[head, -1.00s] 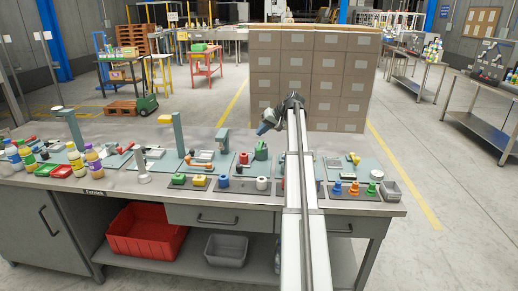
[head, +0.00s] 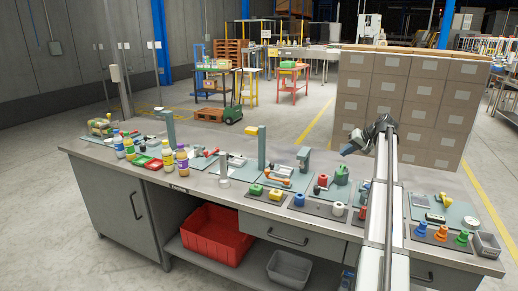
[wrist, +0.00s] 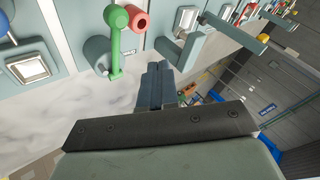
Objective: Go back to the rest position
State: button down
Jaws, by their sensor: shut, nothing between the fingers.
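My gripper (head: 350,148) is at the end of my raised arm, above the back part of the workbench (head: 120,158). In the wrist view its two blue-grey fingers (wrist: 157,75) lie side by side, shut with nothing between them.
Upright posts (head: 262,147) stand on the bench left of my gripper. Several bottles (head: 182,158) stand farther left. Coloured pieces line the front edge, with a grey bin (head: 486,245) at the right end. Stacked cartons (head: 400,105) rise behind the bench.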

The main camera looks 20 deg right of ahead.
jog(key=shift+a, duration=0.1)
